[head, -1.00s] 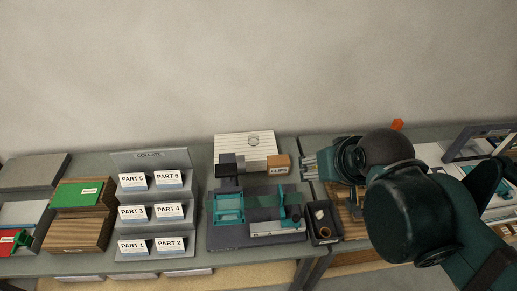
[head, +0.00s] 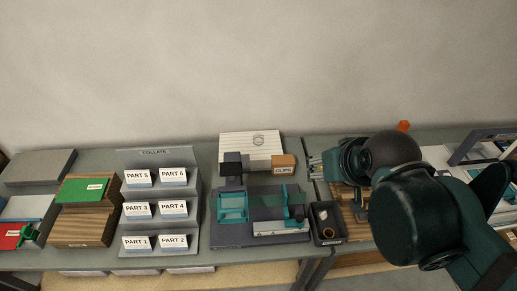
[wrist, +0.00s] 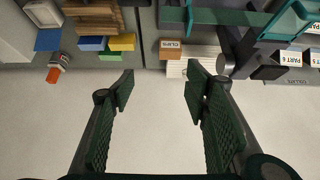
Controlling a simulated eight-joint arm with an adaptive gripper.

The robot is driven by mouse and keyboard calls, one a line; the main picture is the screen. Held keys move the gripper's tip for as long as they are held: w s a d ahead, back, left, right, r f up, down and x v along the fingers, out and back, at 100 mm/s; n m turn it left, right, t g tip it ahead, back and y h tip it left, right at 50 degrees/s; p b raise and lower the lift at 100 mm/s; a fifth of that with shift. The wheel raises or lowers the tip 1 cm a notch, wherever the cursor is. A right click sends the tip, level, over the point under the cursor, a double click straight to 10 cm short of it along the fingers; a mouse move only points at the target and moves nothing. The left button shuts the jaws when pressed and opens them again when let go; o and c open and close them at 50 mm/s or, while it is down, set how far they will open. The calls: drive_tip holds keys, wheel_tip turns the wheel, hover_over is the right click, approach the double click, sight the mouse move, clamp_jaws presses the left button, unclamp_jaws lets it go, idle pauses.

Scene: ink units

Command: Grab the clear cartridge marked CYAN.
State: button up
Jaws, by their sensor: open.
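I cannot make out a clear cartridge marked CYAN in either view. In the wrist view, blue (wrist: 92,43), yellow (wrist: 122,42) and green (wrist: 109,55) blocks sit by a slatted wooden rack (wrist: 95,18); no lettering on them is readable. My gripper (wrist: 160,88) is open, with nothing between its fingers, and pale wall lies beyond the gap. In the head view my arm hides most of the wooden rack (head: 350,218), and the fingertips are too small to tell clearly.
A box marked CLIPS (head: 284,167) stands by a white ribbed block (head: 252,146). A teal fixture (head: 233,207) and a dark bin (head: 325,222) are left of my arm. A COLLATE rack (head: 156,153) stands further left. A small orange object (head: 403,126) is behind my arm.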

drive_tip(key=n+g+b, duration=0.5)
drive_tip(key=n+g, duration=0.1)
drive_tip(key=n, duration=0.6)
hover_over(258, 135)
drive_tip(key=s+d, duration=0.4)
drive_tip(key=s, duration=0.6)
wheel_tip(258, 135, down, 14)
drive_tip(key=shift+w+a+f+n+g+b, duration=0.2)
drive_tip(key=shift+w+a+f+n, duration=0.45)
drive_tip(key=shift+w+f, duration=1.15)
drive_tip(key=shift+w+a+f+n+g+b, duration=0.2)
drive_tip(key=shift+w+a+f+n, duration=0.45)
drive_tip(key=shift+f, duration=2.15)
drive_tip(key=shift+w+a+f+n+g+b, duration=0.3)
drive_tip(key=shift+w+a+f, duration=0.55)
drive_tip(key=shift+w+f, duration=1)
drive_tip(key=shift+s+f, duration=0.45)
drive_tip(key=shift+f, duration=0.1)
